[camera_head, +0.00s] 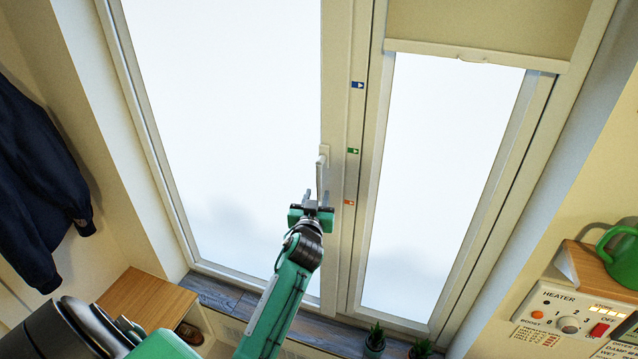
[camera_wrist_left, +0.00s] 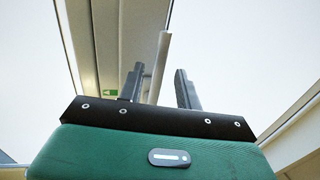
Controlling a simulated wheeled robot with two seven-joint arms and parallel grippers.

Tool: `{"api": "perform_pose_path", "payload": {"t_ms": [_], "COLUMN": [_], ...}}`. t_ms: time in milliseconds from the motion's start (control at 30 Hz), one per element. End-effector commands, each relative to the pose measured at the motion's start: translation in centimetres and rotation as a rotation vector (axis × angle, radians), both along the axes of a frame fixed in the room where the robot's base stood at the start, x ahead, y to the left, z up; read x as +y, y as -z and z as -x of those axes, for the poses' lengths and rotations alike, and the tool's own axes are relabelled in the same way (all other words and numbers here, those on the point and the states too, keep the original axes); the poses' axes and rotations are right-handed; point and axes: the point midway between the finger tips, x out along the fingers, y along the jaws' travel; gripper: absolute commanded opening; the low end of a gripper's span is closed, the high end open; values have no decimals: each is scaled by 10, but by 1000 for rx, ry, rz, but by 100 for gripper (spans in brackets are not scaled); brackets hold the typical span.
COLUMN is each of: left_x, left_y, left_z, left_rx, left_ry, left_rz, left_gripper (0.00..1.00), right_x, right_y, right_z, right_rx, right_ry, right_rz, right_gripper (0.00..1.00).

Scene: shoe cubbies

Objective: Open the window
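The window's large left pane (camera_head: 225,110) sits flush in its cream frame and looks shut. Its pale handle (camera_head: 321,172) is on the pane's right-hand frame bar and points down. My left gripper (camera_head: 319,195) is raised to the handle's lower end, fingers pointing at the window. In the left wrist view the two dark fingers (camera_wrist_left: 159,72) are apart, and the handle (camera_wrist_left: 161,60) shows in the gap between them, nearer the left finger. I cannot tell whether either finger touches it. My right gripper is not in view.
Blue, green (camera_head: 353,151) and orange arrow stickers mark the frame beside the handle. A narrower pane with a blind (camera_head: 480,25) is on the right. Potted plants (camera_head: 375,340) stand on the sill below. A heater panel (camera_head: 570,315) is at lower right, a dark jacket (camera_head: 35,180) at left.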

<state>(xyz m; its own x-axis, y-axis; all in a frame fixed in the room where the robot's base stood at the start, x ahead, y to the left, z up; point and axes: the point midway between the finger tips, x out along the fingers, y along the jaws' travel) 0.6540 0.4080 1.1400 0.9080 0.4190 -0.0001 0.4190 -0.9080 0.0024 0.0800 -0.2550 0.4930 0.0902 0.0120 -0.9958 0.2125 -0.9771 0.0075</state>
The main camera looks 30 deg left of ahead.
Motion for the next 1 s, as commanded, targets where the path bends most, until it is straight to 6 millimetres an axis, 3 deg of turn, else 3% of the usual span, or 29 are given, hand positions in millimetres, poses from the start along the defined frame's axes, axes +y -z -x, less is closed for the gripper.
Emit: {"api": "perform_pose_path", "payload": {"t_ms": [100, 300, 700, 867, 1000], "left_x": [8, 16, 18, 18, 18], "left_y": [-3, -1, 0, 1, 1], "left_z": [-18, -34, -39, -39, -39], "left_rx": [0, 1, 0, 0, 0], "left_ry": [0, -1, 0, 0, 0], "left_rz": [0, 0, 1, 1, 1], "left_gripper": [35, 35, 35, 3, 0], "right_x": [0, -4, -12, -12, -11], "right_y": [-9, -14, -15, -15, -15], "right_z": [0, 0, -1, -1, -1], "right_rx": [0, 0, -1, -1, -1], "right_ry": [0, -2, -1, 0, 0], "right_rz": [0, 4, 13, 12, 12], "right_gripper": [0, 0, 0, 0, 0]}}
